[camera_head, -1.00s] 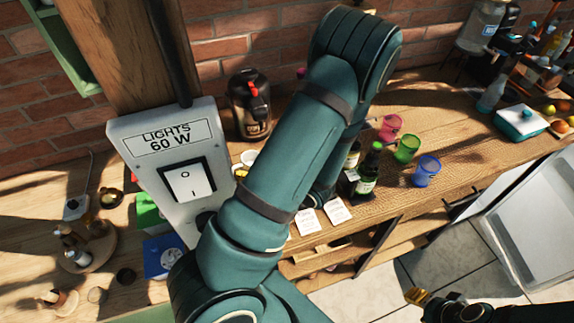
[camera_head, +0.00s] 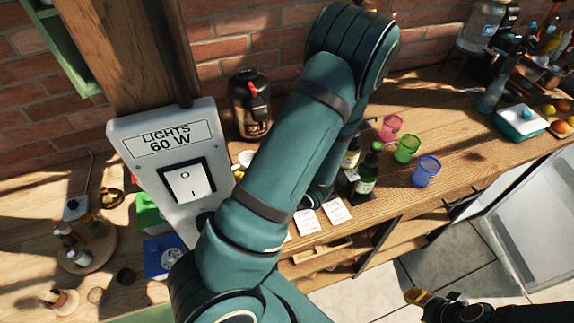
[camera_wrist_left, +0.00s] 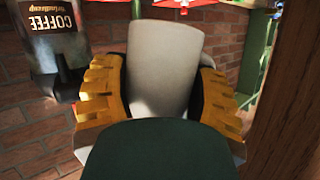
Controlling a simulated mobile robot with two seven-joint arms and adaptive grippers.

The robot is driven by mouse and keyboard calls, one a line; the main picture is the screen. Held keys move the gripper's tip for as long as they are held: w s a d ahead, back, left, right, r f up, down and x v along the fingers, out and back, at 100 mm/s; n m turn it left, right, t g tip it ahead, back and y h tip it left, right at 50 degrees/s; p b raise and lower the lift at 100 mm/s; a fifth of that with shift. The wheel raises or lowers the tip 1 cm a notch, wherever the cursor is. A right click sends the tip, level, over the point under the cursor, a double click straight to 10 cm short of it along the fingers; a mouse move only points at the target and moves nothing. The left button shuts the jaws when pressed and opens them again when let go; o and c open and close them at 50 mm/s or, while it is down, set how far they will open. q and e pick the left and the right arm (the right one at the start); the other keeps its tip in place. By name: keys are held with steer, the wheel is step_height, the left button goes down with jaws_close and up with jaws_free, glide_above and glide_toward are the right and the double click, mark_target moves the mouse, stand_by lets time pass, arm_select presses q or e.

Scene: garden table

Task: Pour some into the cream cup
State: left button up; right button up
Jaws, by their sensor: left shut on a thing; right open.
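In the left wrist view my left gripper (camera_wrist_left: 160,100), with yellow finger pads, is shut on a pale, tapered vessel (camera_wrist_left: 165,65). It looks cream-white; I cannot tell if it is the cream cup, and its contents do not show. In the head view my left arm hides this gripper and what it holds. My right gripper (camera_head: 418,297) shows only partly at the bottom right, open and away from the counter. Two dark bottles with pale labels stand right of my left arm, the nearer one (camera_head: 367,172) clear and the farther one (camera_head: 351,153) partly covered.
Pink (camera_head: 390,127), green (camera_head: 406,149) and blue (camera_head: 427,171) cups stand right of the bottles. A coffee dispenser (camera_head: 251,103) stands against the brick wall; it also shows in the left wrist view (camera_wrist_left: 55,40). A light-switch box (camera_head: 185,170) is left of my arm.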

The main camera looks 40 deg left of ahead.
arm_select(q)
steer(key=shift+s+a+f+n+t+h+b, duration=0.1)
steer(key=shift+s+a+n+t+h+b, duration=0.15)
steer(key=shift+s+n+t+b, duration=0.4)
steer(key=shift+d, duration=0.1)
